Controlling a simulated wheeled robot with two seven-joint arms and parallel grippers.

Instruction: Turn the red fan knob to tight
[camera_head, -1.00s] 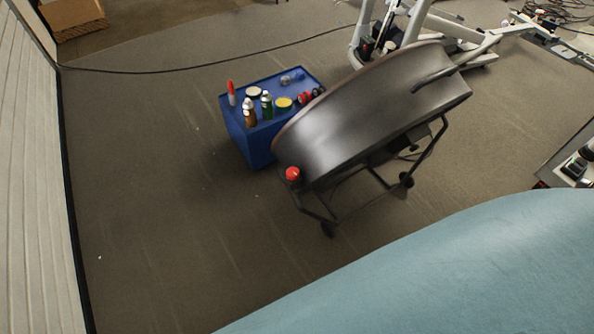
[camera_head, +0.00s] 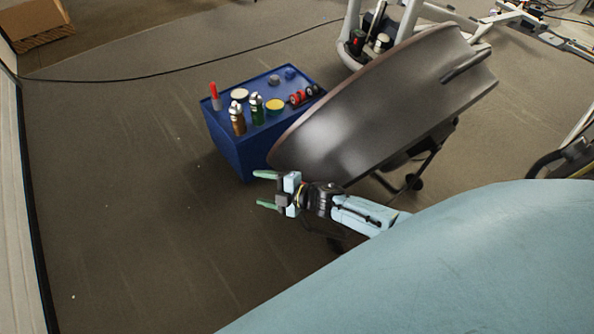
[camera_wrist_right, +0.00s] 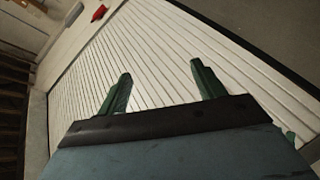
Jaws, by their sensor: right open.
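The large dark drum fan (camera_head: 400,95) stands tilted on its frame in the head view. Its red knob, at the lower left of the drum, is hidden behind my right arm and gripper. My right gripper (camera_head: 265,190) is open, with its two green fingers apart and pointing left, in front of the fan's lower left edge. The right wrist view shows the same open fingers (camera_wrist_right: 160,88) with nothing between them. My left gripper is not in view.
A blue cart (camera_head: 235,150) with bottles, tins and a red marker-like item stands left of the fan. White exercise equipment (camera_head: 350,30) is behind it. A dark cable (camera_head: 180,60) crosses the floor. Open carpet lies to the left. A white slatted wall (camera_wrist_right: 75,85) fills much of the wrist view.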

